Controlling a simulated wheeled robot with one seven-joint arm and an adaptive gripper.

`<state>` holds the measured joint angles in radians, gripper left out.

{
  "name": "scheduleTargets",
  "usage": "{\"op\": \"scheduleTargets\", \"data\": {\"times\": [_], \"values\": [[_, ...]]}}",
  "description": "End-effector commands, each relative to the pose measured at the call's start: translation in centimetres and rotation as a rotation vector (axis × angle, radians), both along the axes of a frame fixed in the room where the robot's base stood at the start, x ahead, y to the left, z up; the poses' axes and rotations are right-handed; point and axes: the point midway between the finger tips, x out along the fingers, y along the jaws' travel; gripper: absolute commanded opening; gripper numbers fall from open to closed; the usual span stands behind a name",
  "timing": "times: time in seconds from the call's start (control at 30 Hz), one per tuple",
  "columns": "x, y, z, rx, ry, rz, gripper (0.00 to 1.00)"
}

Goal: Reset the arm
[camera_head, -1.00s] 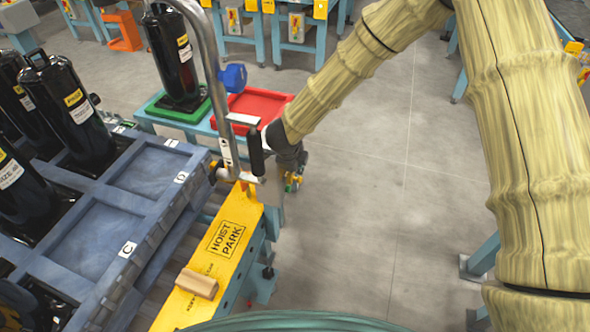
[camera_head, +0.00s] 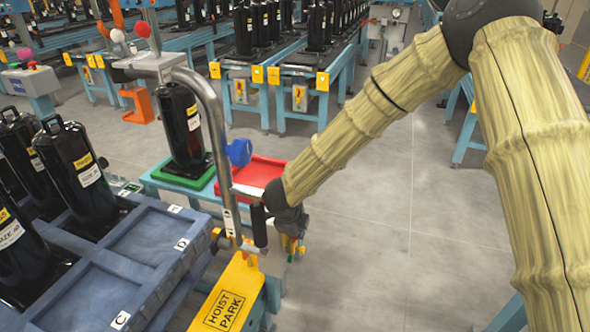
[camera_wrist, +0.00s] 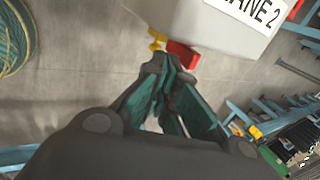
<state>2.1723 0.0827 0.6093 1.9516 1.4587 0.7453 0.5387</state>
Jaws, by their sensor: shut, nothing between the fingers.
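My arm comes in from the upper right, covered in a yellowish ribbed sleeve. My gripper (camera_wrist: 165,80) shows in the wrist view with its dark and teal fingers together and nothing held. Just beyond the fingertips are a red part (camera_wrist: 183,55) and a yellow part (camera_wrist: 157,40) under a grey box marked with "2" (camera_wrist: 225,20). I cannot tell whether the fingers touch them. In the head view the arm's end is beside the hoist handle (camera_head: 259,222), at the right of the yellow hoist park beam (camera_head: 230,295); the fingertips are mostly hidden there.
A blue pallet (camera_head: 150,240) with black compressors (camera_head: 75,172) stands at left. A bent metal hoist tube (camera_head: 215,110) rises by my arm. One compressor (camera_head: 180,125) stands on a green tray, with a red tray (camera_head: 262,172) beside it. Grey floor (camera_head: 370,260) at right is clear.

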Motion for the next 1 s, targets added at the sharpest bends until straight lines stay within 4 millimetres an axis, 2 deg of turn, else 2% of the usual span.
{"op": "scheduleTargets", "data": {"times": [0.17, 0.27, 0.47, 0.57, 0.73, 0.87, 1.0], "values": [[-0.6, -0.9, -1.1, -0.029, 0.008, 0.044, 0.00], [-1.7, -2.5, -2.9, -0.077, 0.019, 0.124, 0.00], [-5.8, -7.2, -7.9, -0.209, 0.067, 0.390, 0.00], [-8.9, -9.8, -10.6, -0.275, 0.106, 0.562, 0.00], [-15.5, -14.0, -14.6, -0.353, 0.186, 0.881, 0.00], [-21.2, -16.8, -16.6, -0.378, 0.248, 1.130, 0.00], [-28.0, -19.4, -17.8, -0.368, 0.310, 1.395, 0.00]]}}
